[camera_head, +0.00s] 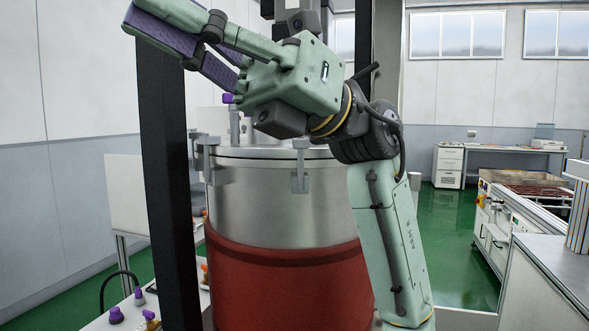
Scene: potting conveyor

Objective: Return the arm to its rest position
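My gripper (165,32) is raised at the upper left of the head view, in front of a dark upright post. It is pale green with purple pads on its fingers. The fingers point to the upper left and overlap in this view, so the gap between them is unclear. I see no object held in it. My arm (385,225) rises from the lower right and bends at a dark wrist joint toward the gripper.
A large steel drum (275,205) with a red band (285,285) stands close behind my arm. A dark post (165,170) stands left of it. Purple-knobbed fittings (116,315) sit at lower left. A grey-topped bench (560,265) is at right. Green floor (455,225) is open beyond.

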